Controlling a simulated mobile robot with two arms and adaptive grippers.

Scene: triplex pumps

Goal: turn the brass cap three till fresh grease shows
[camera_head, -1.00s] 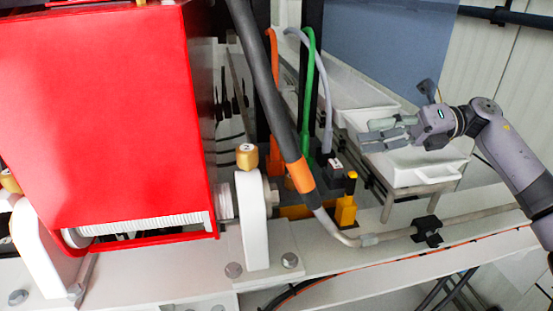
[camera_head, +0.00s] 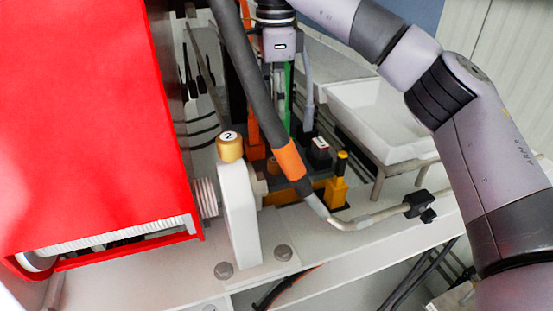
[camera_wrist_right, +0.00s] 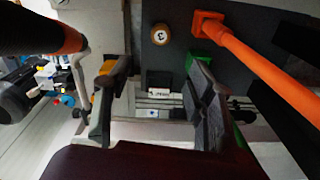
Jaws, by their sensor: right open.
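In the right wrist view a round brass cap (camera_wrist_right: 160,34) with a white top sits on a dark plate. Its dark numeral looks like a 3, but it is small. My right gripper (camera_wrist_right: 154,105) is open and empty, its fingers spread apart below the cap in that picture and not touching it. In the head view a brass cap marked 2 (camera_head: 230,147) stands on a white bearing block (camera_head: 240,215). My right arm reaches over from the right, and its fingers are hard to make out behind the hose. I see no fresh grease. My left gripper is not in view.
A thick dark hose with an orange band (camera_head: 289,160) crosses in front of my right gripper. A red housing (camera_head: 90,110) fills the left. A yellow fitting (camera_head: 338,185) and a white tray (camera_head: 380,120) stand at right. An orange hose (camera_wrist_right: 260,75) runs close by in the wrist view.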

